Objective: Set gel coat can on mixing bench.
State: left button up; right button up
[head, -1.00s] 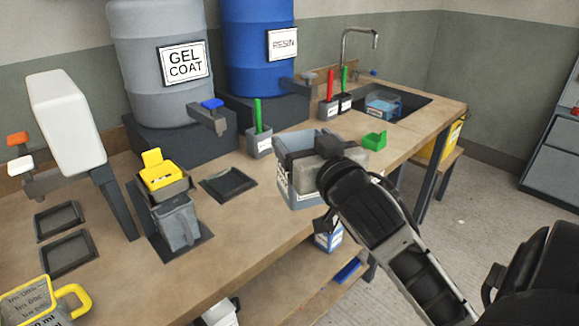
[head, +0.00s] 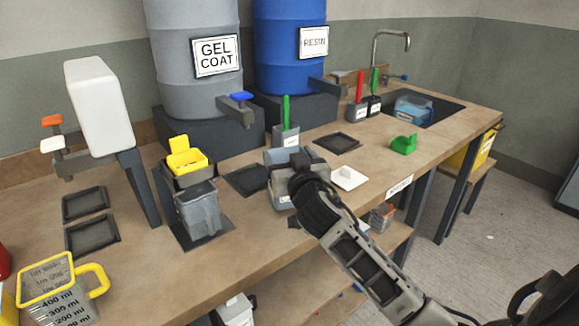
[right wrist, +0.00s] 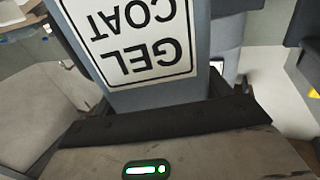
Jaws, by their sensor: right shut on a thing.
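The gel coat can (head: 277,157) is a grey-blue container over the mixing bench (head: 250,235), near its front edge. My right gripper (head: 297,170) is shut on it and covers much of it in the head view. Whether its base touches the bench top is hidden. In the right wrist view the can (right wrist: 192,93) fills the top middle, its white GEL COAT label upside down in the picture. My left gripper is not in view.
Behind stand a green-handled holder (head: 285,136) and the gel coat drum (head: 190,85). A grey cup (head: 199,208) stands left. Another dark pad (head: 338,142) is bare.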

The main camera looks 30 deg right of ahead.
notch_tip(320, 180, down, 2)
jog(key=shift+f, duration=0.15)
jog(key=o, duration=1.9)
